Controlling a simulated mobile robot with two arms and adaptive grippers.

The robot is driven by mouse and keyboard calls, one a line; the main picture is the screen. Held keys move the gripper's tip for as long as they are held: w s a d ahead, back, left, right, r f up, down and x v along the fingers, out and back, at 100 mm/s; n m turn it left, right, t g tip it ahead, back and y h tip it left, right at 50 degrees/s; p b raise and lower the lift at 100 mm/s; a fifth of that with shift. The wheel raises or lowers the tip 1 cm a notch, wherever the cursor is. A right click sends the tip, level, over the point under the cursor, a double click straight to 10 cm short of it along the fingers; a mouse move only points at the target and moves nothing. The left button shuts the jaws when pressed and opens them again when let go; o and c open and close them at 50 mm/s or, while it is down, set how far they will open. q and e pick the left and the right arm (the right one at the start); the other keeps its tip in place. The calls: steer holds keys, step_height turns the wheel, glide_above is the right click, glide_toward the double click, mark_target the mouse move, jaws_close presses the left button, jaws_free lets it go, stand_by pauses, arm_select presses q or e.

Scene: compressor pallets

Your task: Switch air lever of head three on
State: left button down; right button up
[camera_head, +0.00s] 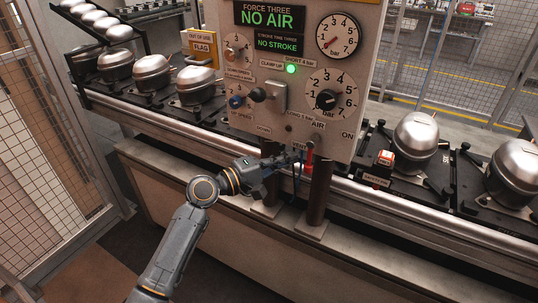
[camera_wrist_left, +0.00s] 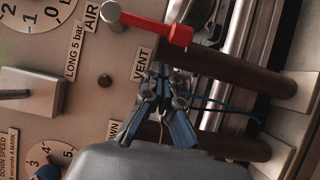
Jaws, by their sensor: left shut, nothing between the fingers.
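The air lever (camera_head: 309,157) has a red handle and hangs downward at the lower edge of the control panel (camera_head: 290,75), below the AIR label. It also shows in the left wrist view (camera_wrist_left: 150,26), with a silver round end at its pivot. The ON label (camera_head: 347,134) is to the right of the lever. My left gripper (camera_head: 297,156) is just left of the red handle. In the left wrist view my left gripper (camera_wrist_left: 166,76) is shut and empty, by the VENT label (camera_wrist_left: 142,64), with a gap to the lever. My right gripper is not in view.
The panel reads NO AIR and carries gauges, knobs and a green light (camera_head: 291,69). Two dark posts (camera_head: 318,195) stand below it. A conveyor with silver compressors (camera_head: 415,135) runs behind. A small red and white box (camera_head: 384,159) sits right of the lever.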

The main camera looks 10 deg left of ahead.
arm_select(q)
steer(key=shift+s+d+r, duration=0.1)
steer(key=shift+s+d, duration=0.6)
steer(key=shift+d, duration=0.15)
steer(key=shift+d+n, duration=0.2)
steer(key=shift+n, duration=0.1)
